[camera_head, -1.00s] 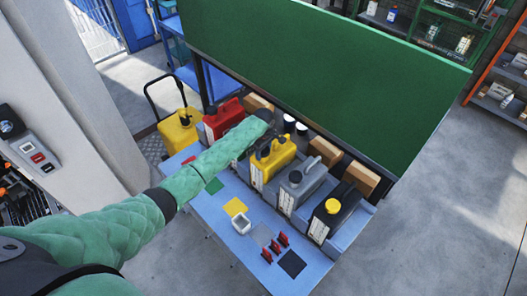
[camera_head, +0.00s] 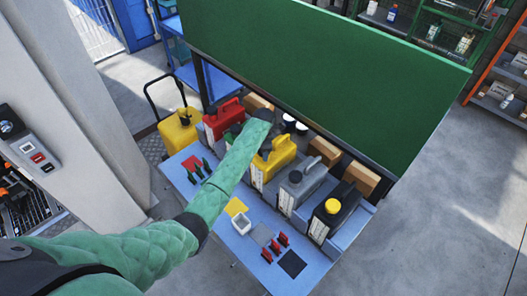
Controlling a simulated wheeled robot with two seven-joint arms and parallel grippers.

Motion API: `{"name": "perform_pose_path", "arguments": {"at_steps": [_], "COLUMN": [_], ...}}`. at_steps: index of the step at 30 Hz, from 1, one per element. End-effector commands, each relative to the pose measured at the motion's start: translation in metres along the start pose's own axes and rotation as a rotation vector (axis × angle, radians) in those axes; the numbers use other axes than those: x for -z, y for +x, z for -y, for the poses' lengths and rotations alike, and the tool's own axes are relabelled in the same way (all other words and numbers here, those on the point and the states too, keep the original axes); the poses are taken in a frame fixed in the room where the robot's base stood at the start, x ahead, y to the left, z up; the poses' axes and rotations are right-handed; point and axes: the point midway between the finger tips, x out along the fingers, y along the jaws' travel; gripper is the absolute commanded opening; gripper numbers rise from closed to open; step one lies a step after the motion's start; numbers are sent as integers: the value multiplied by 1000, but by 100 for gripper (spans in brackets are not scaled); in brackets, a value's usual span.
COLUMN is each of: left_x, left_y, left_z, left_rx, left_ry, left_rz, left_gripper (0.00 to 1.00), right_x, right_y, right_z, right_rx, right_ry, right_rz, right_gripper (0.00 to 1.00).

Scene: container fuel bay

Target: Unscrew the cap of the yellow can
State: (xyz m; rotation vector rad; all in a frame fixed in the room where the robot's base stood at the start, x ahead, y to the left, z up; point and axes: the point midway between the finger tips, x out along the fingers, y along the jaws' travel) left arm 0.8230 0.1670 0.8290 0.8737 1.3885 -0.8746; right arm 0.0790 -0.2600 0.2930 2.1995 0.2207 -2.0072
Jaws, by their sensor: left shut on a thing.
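My left gripper (camera_head: 266,147) is at the top of the yellow can, small and dark, partly hidden by my own arm. It is shut on what appears to be the dark cap of the yellow can; the cap itself cannot be told apart from the fingers. My right gripper is not in view.
A red can (camera_head: 222,118), a grey can (camera_head: 302,183) and a black can with a yellow cap (camera_head: 335,208) flank it. A green panel (camera_head: 330,75) hangs behind. A yellow container (camera_head: 180,130) stands left.

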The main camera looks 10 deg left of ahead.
Motion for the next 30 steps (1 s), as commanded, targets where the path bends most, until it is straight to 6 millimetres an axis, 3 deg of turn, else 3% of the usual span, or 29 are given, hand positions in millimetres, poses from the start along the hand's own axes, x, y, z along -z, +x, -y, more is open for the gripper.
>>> {"name": "perform_pose_path", "arguments": {"at_steps": [1, 3, 14, 30], "left_x": [0, 0, 0, 0], "left_y": [-1, -1, 0, 0], "left_z": [-1, -1, 0, 0], "left_rx": [-1, -1, -1, 0], "left_ry": [0, 1, 44, 618], "left_rz": [0, 0, 0, 0], "left_gripper": [54, 67, 68, 68], "right_x": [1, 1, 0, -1], "right_y": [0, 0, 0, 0], "right_z": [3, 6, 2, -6], "right_rx": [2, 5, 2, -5], "right_ry": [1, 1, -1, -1], "right_rz": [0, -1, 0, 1], "right_gripper": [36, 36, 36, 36]}}
